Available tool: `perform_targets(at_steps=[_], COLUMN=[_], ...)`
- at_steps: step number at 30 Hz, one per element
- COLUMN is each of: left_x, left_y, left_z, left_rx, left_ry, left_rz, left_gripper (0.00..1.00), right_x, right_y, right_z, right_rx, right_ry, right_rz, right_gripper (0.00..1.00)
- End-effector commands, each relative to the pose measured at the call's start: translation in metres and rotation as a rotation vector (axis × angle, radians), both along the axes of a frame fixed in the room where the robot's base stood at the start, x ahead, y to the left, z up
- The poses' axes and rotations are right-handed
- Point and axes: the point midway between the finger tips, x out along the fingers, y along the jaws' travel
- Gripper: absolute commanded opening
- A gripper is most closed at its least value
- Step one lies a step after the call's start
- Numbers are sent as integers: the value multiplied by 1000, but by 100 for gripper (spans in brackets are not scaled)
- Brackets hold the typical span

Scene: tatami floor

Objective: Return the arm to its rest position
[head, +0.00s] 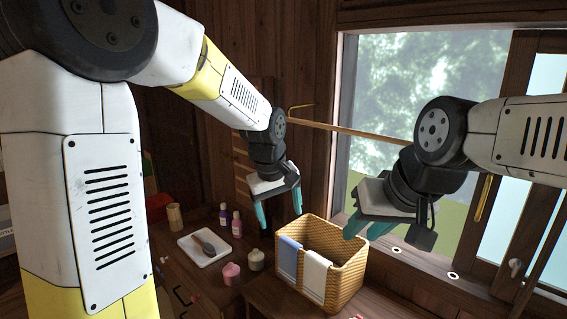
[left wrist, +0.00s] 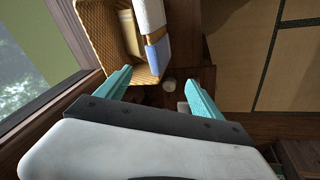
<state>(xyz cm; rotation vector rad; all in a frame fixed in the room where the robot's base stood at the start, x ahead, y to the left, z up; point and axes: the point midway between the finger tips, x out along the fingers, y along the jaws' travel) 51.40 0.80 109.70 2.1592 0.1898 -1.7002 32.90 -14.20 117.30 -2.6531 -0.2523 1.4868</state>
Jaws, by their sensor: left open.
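My left arm comes in from the left in the head view, bent at the elbow with the forearm reaching down to the right. My left gripper (head: 281,213) hangs above the counter, just left of the wicker basket (head: 347,287). Its teal fingers are apart with nothing between them. In the left wrist view the left gripper (left wrist: 158,85) is also open and empty, with the basket (left wrist: 92,22) beyond the fingers. My right gripper (head: 367,230) is at the right, above the basket's right side by the window. Its two teal fingers look apart and empty.
A blue cloth (head: 289,257) and a white cloth (head: 315,277) hang over the basket's front rim. A white tray (head: 190,244) with a dark spoon (head: 205,243), small bottles (head: 237,224), a pink jar (head: 231,273) and a pale jar (head: 256,260) stand left of it. A wooden rod (head: 350,131) crosses behind.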

Motion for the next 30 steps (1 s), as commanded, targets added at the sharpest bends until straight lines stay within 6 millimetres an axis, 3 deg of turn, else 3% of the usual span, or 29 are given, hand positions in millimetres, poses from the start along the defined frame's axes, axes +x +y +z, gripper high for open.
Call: perform_targets(at_steps=[1, 6, 15, 22, 30], left_x=[-11, -50, -130, -174, -186], left_y=[16, 58, 112, 131, 135], left_z=[13, 44, 75, 77, 76], left_rx=[-22, -56, -14, 70, 102], left_ry=[-15, -79, -239, -325, -345], left_rz=[-16, -110, -271, -355, -384], left_gripper=[76, 76, 76, 76, 76], right_x=[0, 0, 0, 0, 0], right_y=[0, 0, 0, 0, 0], right_z=[0, 0, 0, 0, 0], right_rx=[0, 0, 0, 0, 0], right_ry=[0, 0, 0, 0, 0], right_rz=[0, 0, 0, 0, 0], right_gripper=[32, 32, 32, 32, 32])
